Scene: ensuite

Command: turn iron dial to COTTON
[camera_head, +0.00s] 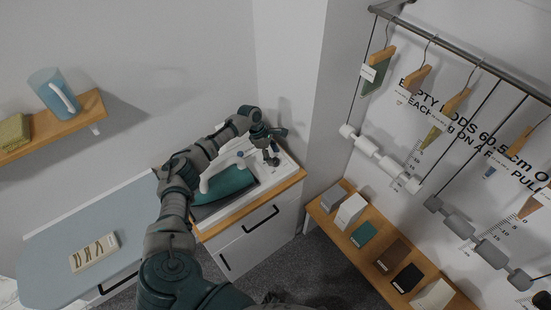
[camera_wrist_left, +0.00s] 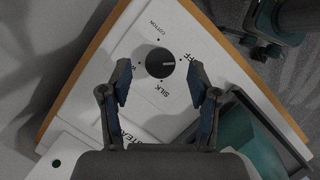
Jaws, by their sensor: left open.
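The round dark dial (camera_wrist_left: 160,62) sits on a white panel. Around it are the labels OFF, SILK and COTTON, and one partly hidden label starting with W. A small light mark on the dial points right, roughly toward OFF. My left gripper (camera_wrist_left: 159,80) is open and empty. Its two fingers stand apart on either side of the dial in the picture; I cannot tell any contact. In the head view this gripper (camera_head: 270,152) is over the back right of the counter, hiding the dial. The teal iron (camera_head: 228,183) with its pale handle rests left of it. My right gripper is not in view.
The white cabinet (camera_head: 249,238) has a wooden edge and dark handles. A blue-grey ironing board (camera_head: 75,235) bears a small pale block (camera_head: 94,252). A wall stands close behind the gripper. A wooden shelf (camera_head: 335,236) with several boxes is at the right.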

